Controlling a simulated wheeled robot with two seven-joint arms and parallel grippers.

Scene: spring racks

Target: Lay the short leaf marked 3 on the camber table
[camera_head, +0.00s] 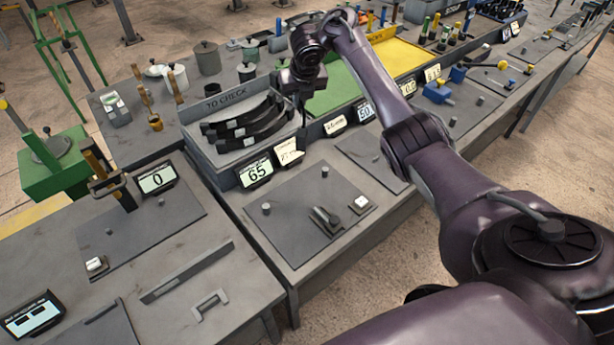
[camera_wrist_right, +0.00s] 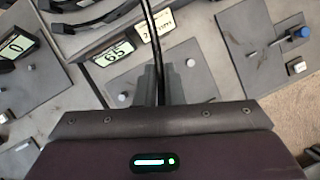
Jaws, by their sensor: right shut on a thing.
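My right gripper (camera_head: 301,93) is at the right end of the rack labelled TO CHECK (camera_head: 196,157). In the right wrist view, its fingers (camera_wrist_right: 161,84) are shut on a thin dark leaf (camera_wrist_right: 154,24), seen nearly edge-on. The leaf's dark edge also shows under the gripper in the head view (camera_head: 303,117). I cannot read a mark on it. Several dark curved leaves (camera_head: 245,126) lie in the rack. A flat grey plate with two posts (camera_head: 296,203) lies before the display reading 65 (camera_head: 256,174). Another plate with a post (camera_head: 146,222) lies by the display reading 0 (camera_head: 157,179). No label shows which is the camber table.
A gauge stand (camera_head: 118,188) rises from the left plate. A dark clamp-like block (camera_head: 325,218) and a white button (camera_head: 361,203) sit on the middle plate. Cards and displays line the rack front. Pots (camera_head: 206,58) stand behind. Much of the middle plate is bare.

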